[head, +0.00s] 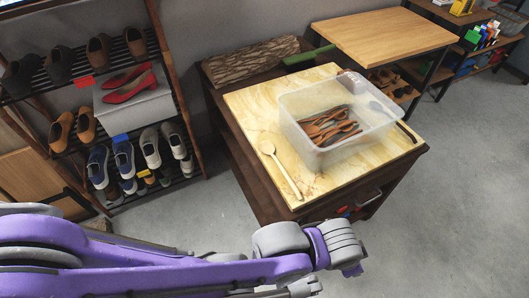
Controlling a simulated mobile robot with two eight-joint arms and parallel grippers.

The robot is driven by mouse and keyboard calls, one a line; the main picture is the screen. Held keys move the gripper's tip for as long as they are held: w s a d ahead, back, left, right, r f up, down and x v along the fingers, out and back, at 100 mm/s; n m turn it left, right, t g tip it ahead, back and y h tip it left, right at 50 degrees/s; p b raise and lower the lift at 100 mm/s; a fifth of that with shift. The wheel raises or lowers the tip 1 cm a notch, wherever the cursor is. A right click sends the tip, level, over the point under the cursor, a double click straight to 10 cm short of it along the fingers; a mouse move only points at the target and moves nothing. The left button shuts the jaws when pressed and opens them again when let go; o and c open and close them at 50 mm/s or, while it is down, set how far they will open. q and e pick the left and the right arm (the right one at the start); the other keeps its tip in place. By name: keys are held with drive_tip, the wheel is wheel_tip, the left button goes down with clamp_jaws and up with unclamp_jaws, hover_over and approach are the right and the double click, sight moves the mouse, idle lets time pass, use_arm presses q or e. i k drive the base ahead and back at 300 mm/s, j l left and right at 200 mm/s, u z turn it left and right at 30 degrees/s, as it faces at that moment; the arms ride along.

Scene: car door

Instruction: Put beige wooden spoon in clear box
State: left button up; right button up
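A beige wooden spoon (284,174) lies on the light marble-patterned tabletop, left of the clear box, with its bowl toward the back and its handle toward the front edge. The clear box (302,158) stands open on the same surface and holds several brown wooden utensils (328,127). My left arm reaches in from the left across the bottom of the head view, in front of the table and apart from the spoon. Its end (341,243) shows, but the fingertips cannot be made out. My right gripper is not seen.
The dark cabinet (237,152) bears the marble-patterned top (245,108). A patterned brown item (250,60) and a green-handled item (308,56) lie at its back. A shoe rack (172,97) stands left. A wooden table (385,35) stands behind. Floor at right is clear.

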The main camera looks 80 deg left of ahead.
sight(342, 138)
drive_tip(key=k+j, duration=0.15)
drive_tip(key=j, duration=0.2)
drive_tip(key=k+j, duration=0.1)
drive_tip(key=j, duration=0.2)
drive_tip(key=k+j, duration=0.15)
drive_tip(key=j, duration=0.2)
drive_tip(key=k+j, duration=0.1)
drive_tip(key=j, duration=0.2)
drive_tip(key=k+j, duration=0.15)
drive_tip(key=j, duration=0.2)
